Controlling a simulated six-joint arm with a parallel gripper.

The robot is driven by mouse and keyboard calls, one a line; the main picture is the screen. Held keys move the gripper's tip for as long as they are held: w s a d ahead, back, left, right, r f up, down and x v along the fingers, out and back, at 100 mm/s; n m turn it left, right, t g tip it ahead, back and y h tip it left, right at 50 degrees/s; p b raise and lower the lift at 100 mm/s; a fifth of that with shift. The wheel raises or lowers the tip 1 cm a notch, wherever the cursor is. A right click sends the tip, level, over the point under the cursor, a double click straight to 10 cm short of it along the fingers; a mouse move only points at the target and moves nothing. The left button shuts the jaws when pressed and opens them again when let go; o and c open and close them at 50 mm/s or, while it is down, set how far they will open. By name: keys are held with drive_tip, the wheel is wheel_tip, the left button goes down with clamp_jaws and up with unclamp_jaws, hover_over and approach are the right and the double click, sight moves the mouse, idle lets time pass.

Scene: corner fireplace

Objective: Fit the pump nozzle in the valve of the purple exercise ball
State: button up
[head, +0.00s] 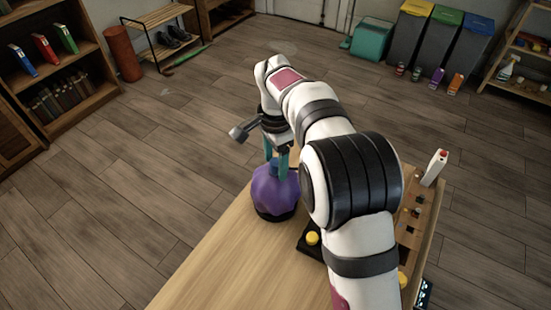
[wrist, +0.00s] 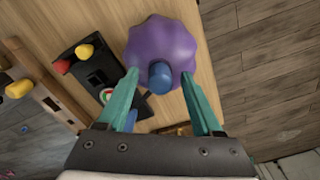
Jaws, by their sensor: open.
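The purple ball (head: 277,192) sits on a dark round base on the wooden table, with a lobed surface. It also shows at the top of the wrist view (wrist: 163,38). A blue rounded piece (wrist: 160,78) stands out from the ball towards the wrist camera; I cannot tell whether it is the valve or a nozzle. My gripper (head: 275,160) is over the ball, its teal fingers pointing down. In the wrist view my gripper (wrist: 160,74) is open, one finger on each side of the blue piece, with visible gaps. I cannot make out a separate pump nozzle.
A black block with a yellow knob (head: 312,238) stands right of the ball, close to my arm. A wooden rack (head: 424,204) with small parts and a white bottle-like item (head: 434,167) lines the table's right edge. Bare tabletop (head: 215,255) lies at the front left.

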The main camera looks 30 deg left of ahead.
wheel_tip(320, 180, up, 15)
drive_tip(key=d+r, duration=0.3)
drive_tip(key=d, duration=0.6)
drive_tip(key=s+d+f, duration=0.1)
drive_tip(key=s+d, duration=0.2)
drive_tip(key=d, duration=0.4)
drive_tip(key=s+d, duration=0.4)
drive_tip(key=d, duration=0.3)
drive_tip(key=s+d+f+y, duration=0.1)
drive_tip(key=s+d+f, duration=0.3)
drive_tip(key=s, duration=0.4)
drive_tip(key=s+d+f, duration=0.4)
drive_tip(key=s+f, duration=0.2)
drive_tip(key=s, duration=0.1)
drive_tip(key=shift+s+f+y, duration=0.35)
drive_tip(key=shift+s+y, duration=0.05)
